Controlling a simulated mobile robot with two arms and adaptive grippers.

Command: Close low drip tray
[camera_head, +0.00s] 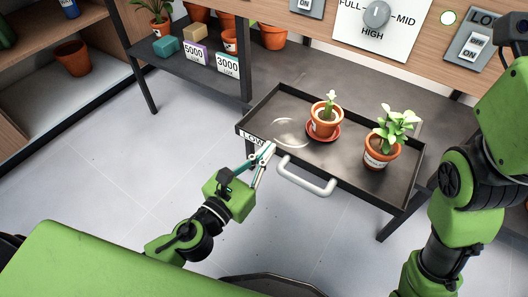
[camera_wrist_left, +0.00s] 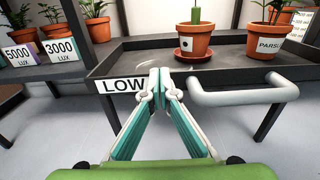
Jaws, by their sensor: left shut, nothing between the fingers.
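The low drip tray (camera_head: 345,181) is a dark, shallow tray pulled out from under the bench, with a grey bar handle (camera_head: 306,179) on its front and a LOW label at its front left corner. In the left wrist view the label (camera_wrist_left: 122,86) and the handle (camera_wrist_left: 243,95) show on the front wall. My left gripper (camera_head: 268,147) is shut and empty, its fingertips at the tray's front between label and handle; I cannot tell whether they touch it. The tips also show in the left wrist view (camera_wrist_left: 159,78). My right gripper is not in view; my right arm stands at the right.
A potted cactus (camera_head: 326,117) on a red saucer and a leafy potted plant (camera_head: 381,150) stand in the tray. Blocks, 5000 and 3000 lux cards (camera_head: 228,65) and pots fill a shelf at left. A switch panel is above. The floor in front is clear.

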